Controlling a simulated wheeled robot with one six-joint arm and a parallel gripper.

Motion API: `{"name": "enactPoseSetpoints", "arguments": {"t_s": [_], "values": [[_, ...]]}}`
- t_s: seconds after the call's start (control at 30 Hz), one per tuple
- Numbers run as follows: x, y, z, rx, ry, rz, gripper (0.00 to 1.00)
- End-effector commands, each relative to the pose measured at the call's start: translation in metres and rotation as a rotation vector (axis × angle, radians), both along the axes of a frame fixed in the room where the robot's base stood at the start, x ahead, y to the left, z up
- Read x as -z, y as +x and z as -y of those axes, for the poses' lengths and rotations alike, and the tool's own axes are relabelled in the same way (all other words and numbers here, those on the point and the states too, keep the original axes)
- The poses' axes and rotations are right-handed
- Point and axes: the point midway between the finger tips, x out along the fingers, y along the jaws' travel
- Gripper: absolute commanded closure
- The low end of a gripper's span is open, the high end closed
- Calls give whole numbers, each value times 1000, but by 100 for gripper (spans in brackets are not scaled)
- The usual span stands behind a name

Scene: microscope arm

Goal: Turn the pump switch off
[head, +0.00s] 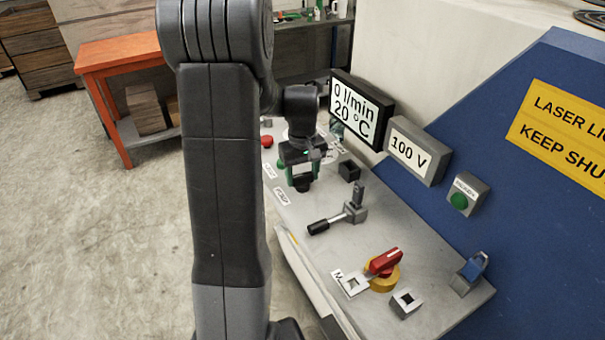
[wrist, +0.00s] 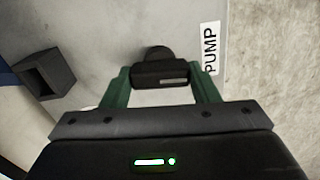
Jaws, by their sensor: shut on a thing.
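The pump switch is a black rotary knob with a light mark on it, seen in the wrist view (wrist: 158,73) beside a label reading PUMP (wrist: 211,48). It also shows in the head view (head: 303,184), partly hidden by my gripper (head: 301,170). My gripper reaches down over the console, and its green fingers (wrist: 162,80) are shut on the knob, one on each side. The knob's bar lies across between the fingers. The display (head: 355,112) reads 0 l/min and 20 °C.
On the console (head: 410,255) stand a black-handled lever (head: 335,221), a red switch on yellow (head: 384,263) and a small black box (head: 349,170). A 100 V display (head: 416,151) and a green button (head: 459,200) are on the right. An orange table (head: 118,53) stands behind.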

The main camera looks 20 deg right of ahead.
Motion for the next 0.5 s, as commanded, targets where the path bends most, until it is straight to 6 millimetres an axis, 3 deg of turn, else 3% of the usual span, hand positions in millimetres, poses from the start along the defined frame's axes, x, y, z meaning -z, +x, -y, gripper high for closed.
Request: {"name": "enactPoseSetpoints", "arguments": {"t_s": [0.5], "values": [[-1,1,1,-126,-2,4,68]]}}
